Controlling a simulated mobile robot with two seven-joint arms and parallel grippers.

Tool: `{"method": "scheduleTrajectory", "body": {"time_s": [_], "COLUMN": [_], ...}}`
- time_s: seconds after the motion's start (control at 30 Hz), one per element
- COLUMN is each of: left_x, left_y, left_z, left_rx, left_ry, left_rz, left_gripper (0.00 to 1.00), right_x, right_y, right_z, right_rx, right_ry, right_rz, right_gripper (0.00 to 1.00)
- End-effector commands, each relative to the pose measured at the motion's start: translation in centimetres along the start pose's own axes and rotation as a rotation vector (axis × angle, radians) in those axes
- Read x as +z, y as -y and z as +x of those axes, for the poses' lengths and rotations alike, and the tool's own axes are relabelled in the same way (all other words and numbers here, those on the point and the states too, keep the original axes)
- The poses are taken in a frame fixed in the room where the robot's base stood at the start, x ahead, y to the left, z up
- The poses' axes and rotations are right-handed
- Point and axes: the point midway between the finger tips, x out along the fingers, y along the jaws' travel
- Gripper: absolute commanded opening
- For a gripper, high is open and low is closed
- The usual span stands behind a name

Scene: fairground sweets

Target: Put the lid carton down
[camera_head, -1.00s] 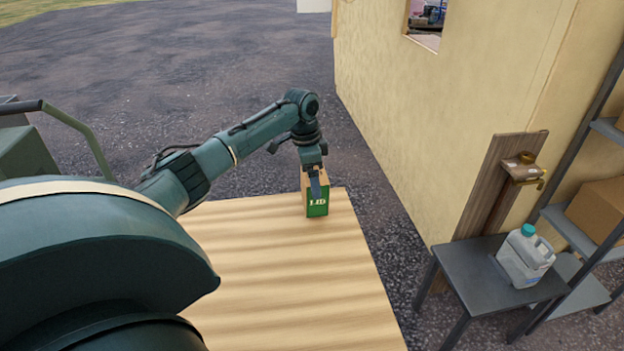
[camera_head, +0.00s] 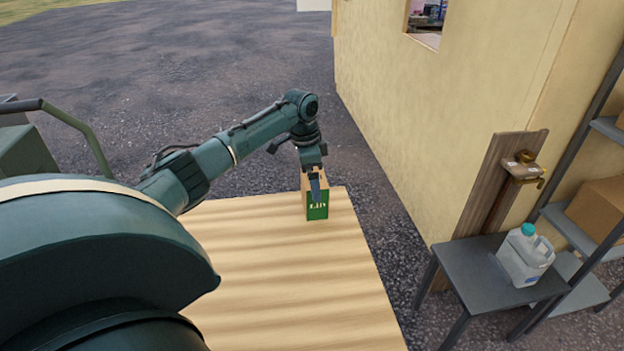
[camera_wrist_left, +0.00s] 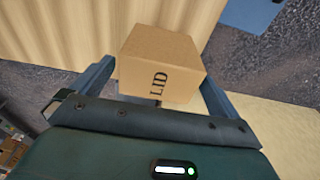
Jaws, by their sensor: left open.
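The lid carton (camera_head: 318,211) is a small upright box with a green front marked LID and a brown top. It stands at the far right corner of the pale wooden table (camera_head: 290,270), seemingly resting on it. My left gripper (camera_head: 314,185) is above it, pointing down, with one finger in front of the green face. In the left wrist view, the carton's brown top (camera_wrist_left: 160,60) lies between the open fingers, with a small gap visible on each side. The carton's far side and the other finger are hidden in the head view. My right gripper is not in view.
A grey side table (camera_head: 480,268) with a white jug (camera_head: 525,262) stands at the right by a cream wall (camera_head: 440,120). A metal shelf (camera_head: 570,225) holds a cardboard box (camera_head: 598,208). The middle of the wooden table is clear; its far edge is close to the carton.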

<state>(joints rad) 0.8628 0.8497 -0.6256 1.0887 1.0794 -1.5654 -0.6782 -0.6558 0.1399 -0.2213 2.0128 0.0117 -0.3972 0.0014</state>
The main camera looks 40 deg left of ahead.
Motion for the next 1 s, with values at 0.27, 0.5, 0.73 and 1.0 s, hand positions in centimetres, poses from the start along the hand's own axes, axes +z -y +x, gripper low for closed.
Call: {"method": "scheduleTrajectory", "body": {"time_s": [0.27, 0.5, 0.73, 1.0], "left_x": [-0.1, -0.1, 0.0, 0.0], "left_y": [0.1, 0.1, 0.0, 0.0], "left_z": [-6.0, -9.9, -11.1, -11.1], "left_rx": [-0.004, -0.002, 0.0, 0.0], "left_ry": [-0.003, -0.002, 0.0, 0.0], "left_rz": [0.0, 0.0, 0.0, 0.0], "left_gripper": [1.0, 1.0, 1.0, 1.0], "right_x": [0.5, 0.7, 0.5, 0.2], "right_y": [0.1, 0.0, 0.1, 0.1], "right_z": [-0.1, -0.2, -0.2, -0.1], "right_rx": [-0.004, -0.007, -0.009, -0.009], "right_ry": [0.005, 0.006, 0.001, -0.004], "right_rz": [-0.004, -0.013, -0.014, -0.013], "right_gripper": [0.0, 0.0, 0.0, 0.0]}}
